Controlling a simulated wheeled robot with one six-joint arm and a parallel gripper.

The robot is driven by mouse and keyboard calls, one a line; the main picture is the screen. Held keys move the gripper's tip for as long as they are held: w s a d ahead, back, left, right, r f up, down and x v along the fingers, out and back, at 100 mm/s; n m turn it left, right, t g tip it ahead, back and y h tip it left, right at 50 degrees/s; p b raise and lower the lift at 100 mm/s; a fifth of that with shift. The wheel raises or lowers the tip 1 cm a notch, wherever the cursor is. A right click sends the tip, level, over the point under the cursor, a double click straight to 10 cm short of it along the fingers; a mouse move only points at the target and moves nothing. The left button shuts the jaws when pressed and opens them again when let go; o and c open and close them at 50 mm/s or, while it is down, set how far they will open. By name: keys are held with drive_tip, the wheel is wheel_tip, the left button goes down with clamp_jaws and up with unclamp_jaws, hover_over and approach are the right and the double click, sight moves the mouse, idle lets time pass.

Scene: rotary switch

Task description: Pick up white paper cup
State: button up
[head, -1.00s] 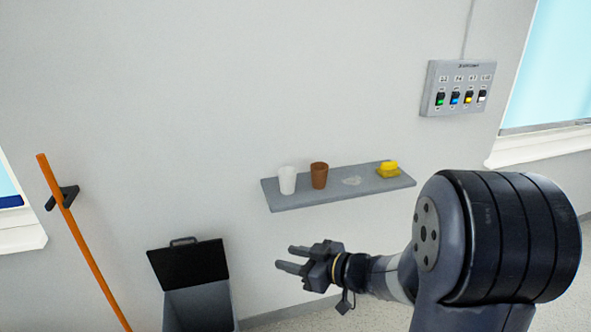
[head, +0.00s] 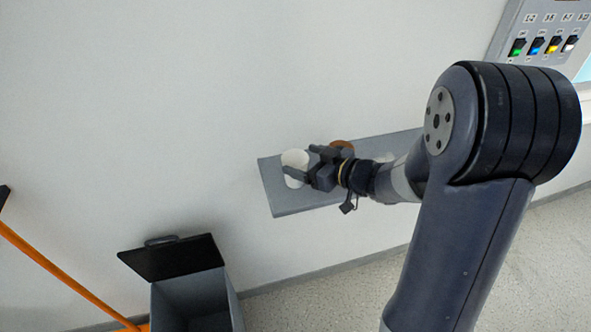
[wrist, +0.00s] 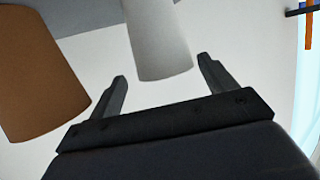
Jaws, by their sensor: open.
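The white paper cup (head: 294,165) stands near the left end of the grey wall shelf (head: 292,200). My gripper (head: 300,161) is open at the cup, with its fingers reaching toward it from the right in the head view. In the wrist view, the white cup (wrist: 156,40) lies ahead and between the lines of the two open fingers (wrist: 163,78). I cannot tell whether either finger touches it. The brown cup (wrist: 38,72) is beside it, at the left of the wrist view. In the head view, the brown cup (head: 342,144) is mostly hidden behind my gripper.
A bin with a raised black lid (head: 170,257) stands on the floor below left. An orange pole (head: 62,272) is at the far left. A switch panel (head: 545,38) is on the wall at upper right. My arm hides the shelf's right part.

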sight(287, 159)
drive_tip(key=shift+a+f, duration=0.15)
drive_tip(key=shift+a, duration=0.15)
drive_tip(key=shift+f+p+x, duration=0.1)
drive_tip(key=shift+p+x, duration=0.05)
drive_tip(key=shift+x, duration=0.95)
drive_tip(key=shift+f+p+x, duration=0.15)
drive_tip(key=shift+x, duration=1)
drive_tip(key=shift+s, duration=0.15)
drive_tip(key=shift+c, duration=0.6)
drive_tip(key=c, duration=0.9)
drive_tip(key=shift+c, duration=0.2)
